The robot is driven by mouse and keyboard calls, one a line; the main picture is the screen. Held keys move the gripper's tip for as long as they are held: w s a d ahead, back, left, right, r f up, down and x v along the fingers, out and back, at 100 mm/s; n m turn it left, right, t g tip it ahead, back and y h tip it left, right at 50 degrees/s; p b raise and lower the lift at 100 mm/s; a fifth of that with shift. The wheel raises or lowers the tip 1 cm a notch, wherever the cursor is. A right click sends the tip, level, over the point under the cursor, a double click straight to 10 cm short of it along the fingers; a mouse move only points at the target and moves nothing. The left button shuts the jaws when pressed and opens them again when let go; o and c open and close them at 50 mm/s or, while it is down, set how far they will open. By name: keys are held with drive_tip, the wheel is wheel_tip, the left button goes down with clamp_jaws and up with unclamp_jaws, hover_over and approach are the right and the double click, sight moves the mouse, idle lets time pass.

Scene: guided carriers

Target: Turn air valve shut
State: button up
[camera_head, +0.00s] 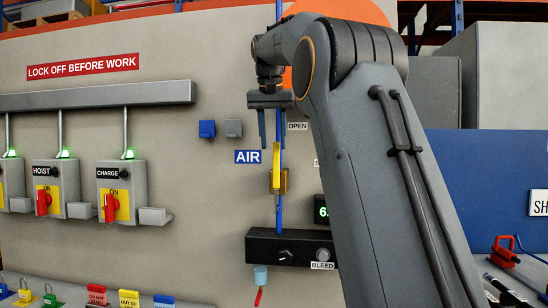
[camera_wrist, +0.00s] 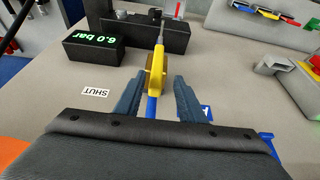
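The air valve has a yellow lever (camera_head: 276,158) over a brass-coloured body (camera_head: 284,181) on a vertical blue pipe (camera_head: 279,215). The lever stands upright, in line with the pipe, its top end below and left of the OPEN label (camera_head: 297,126). My gripper (camera_head: 272,145) points down at the lever's upper end, its fingers apart. In the wrist view my gripper (camera_wrist: 157,82) is open, with one finger on each side of the yellow lever (camera_wrist: 158,62) and a gap to each. The SHUT label (camera_wrist: 95,92) lies to the left there; my arm mostly hides it in the head view.
A pressure display (camera_wrist: 105,45) reads 6.0 bar. A black block (camera_head: 262,247) with a BLEED label sits below the valve. Switch boxes with red handles, such as CHARGE (camera_head: 126,175), hang at left. Blue and grey blocks (camera_head: 207,129) are on the wall near the AIR sign.

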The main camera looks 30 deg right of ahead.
sight(276, 153)
drive_tip(key=x, duration=0.4)
drive_tip(key=p+x, duration=0.1)
drive_tip(key=x, duration=0.1)
drive_tip(key=shift+d, duration=0.45)
drive_tip(key=shift+w+f, duration=0.25)
drive_tip(key=shift+f, duration=0.4)
clamp_jaws()
